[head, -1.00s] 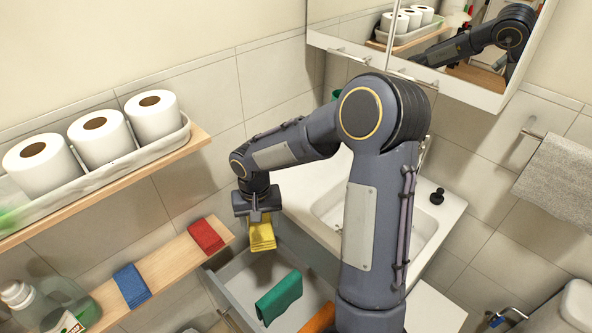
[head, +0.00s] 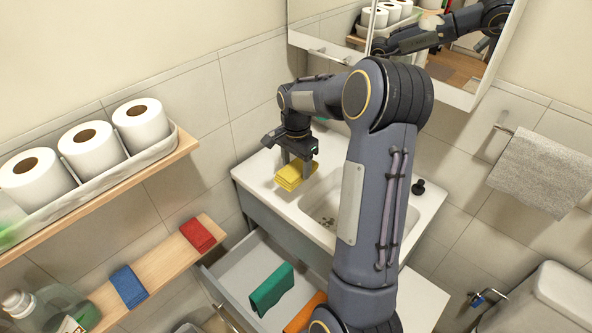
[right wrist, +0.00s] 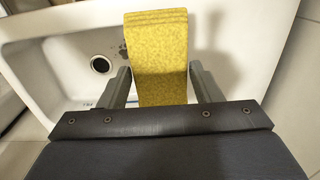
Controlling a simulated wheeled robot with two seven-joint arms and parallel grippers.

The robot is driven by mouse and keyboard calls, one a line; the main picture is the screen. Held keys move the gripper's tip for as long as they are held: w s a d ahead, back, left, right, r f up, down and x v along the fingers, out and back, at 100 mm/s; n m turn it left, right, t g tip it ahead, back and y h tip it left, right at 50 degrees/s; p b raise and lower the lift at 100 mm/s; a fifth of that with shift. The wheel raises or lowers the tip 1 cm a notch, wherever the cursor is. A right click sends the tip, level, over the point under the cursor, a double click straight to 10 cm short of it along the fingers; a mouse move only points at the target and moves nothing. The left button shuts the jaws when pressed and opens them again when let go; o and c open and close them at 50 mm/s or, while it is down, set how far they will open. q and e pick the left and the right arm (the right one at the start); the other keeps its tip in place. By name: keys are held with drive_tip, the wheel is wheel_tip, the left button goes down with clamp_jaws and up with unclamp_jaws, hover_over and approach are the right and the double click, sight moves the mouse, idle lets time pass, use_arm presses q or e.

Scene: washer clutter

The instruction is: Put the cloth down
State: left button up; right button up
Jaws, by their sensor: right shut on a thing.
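A folded yellow cloth (head: 296,174) is held in my right gripper (head: 297,166), over the left part of the white sink counter. In the right wrist view the yellow cloth (right wrist: 158,55) lies between the two grey fingers (right wrist: 160,88), with the basin and its drain behind it. I cannot tell whether the cloth touches the counter. My left gripper is not in view.
The open drawer (head: 237,272) below the sink holds a green cloth (head: 271,290) and an orange cloth (head: 305,313). Red (head: 197,235) and blue (head: 128,286) cloths lie on the lower shelf. The counter's left end (head: 255,172) is clear. A black stopper (head: 418,186) stands right of the basin.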

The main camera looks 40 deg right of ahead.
sight(297, 166)
drive_tip(key=w+d+f, duration=0.1)
drive_tip(key=f, duration=0.2)
drive_tip(key=w+d+f, duration=0.1)
drive_tip(key=shift+w+d+f+p, duration=0.3)
drive_tip(key=shift+p, duration=0.1)
wheel_tip(297, 166, down, 3)
drive_tip(key=shift+w+f, duration=0.1)
drive_tip(key=shift+f, duration=0.05)
drive_tip(key=shift+f, duration=0.2)
drive_tip(key=o, duration=1)
drive_tip(key=shift+c, duration=0.2)
drive_tip(key=shift+r, duration=0.1)
